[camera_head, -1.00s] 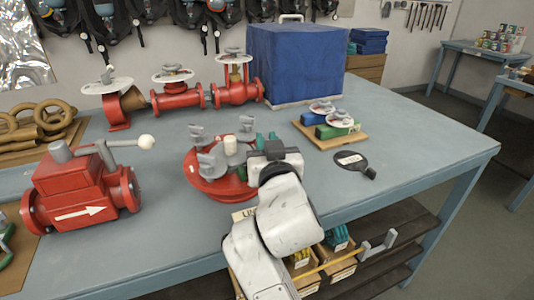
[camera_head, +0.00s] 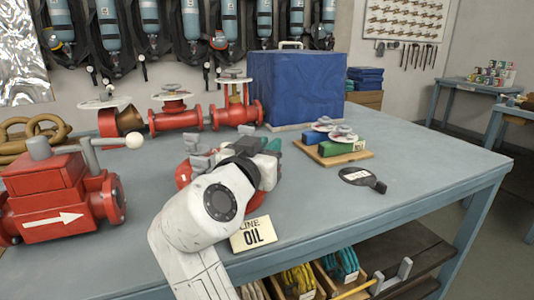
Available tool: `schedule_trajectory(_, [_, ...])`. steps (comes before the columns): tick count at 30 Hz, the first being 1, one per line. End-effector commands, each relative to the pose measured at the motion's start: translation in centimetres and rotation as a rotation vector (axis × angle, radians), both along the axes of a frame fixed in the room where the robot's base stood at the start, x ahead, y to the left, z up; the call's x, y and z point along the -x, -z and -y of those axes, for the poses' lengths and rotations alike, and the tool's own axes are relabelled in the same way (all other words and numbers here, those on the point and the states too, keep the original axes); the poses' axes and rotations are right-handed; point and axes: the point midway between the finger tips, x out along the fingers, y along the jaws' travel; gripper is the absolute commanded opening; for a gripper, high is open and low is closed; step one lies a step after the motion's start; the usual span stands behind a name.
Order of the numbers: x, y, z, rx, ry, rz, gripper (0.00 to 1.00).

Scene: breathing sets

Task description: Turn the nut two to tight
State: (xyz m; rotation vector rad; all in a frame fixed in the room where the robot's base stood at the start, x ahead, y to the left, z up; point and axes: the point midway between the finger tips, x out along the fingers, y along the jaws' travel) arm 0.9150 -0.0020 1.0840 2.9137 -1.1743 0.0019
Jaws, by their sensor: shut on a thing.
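A red round flange (camera_head: 183,174) with grey nuts (camera_head: 201,135) stands on the blue-grey table, mostly hidden behind my white arm. My gripper (camera_head: 262,152) is down at the right side of the flange. It is shut on a nut there; the nut and the fingertips are largely covered by my wrist, and I cannot read the nut's number. Another grey nut (camera_head: 194,160) shows left of my wrist.
A red valve block (camera_head: 60,195) with a white arrow stands at the left. Several red valves (camera_head: 175,118) and a blue covered box (camera_head: 295,85) stand behind. A board (camera_head: 335,157) with small handwheels and a dark paddle tag (camera_head: 360,178) lie right.

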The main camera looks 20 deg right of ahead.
Motion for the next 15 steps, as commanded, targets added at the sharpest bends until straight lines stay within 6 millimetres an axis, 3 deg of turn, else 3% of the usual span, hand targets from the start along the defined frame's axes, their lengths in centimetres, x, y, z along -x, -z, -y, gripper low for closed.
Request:
schedule_trajectory(11, [-0.08, 0.12, -0.05, -0.001, 0.001, -0.003, 0.0])
schedule_trajectory(12, [-0.08, 0.13, -0.05, -0.001, 0.0, -0.003, 0.21])
schedule_trajectory(15, [-0.07, 0.11, -0.04, -0.001, 0.001, -0.003, 0.31])
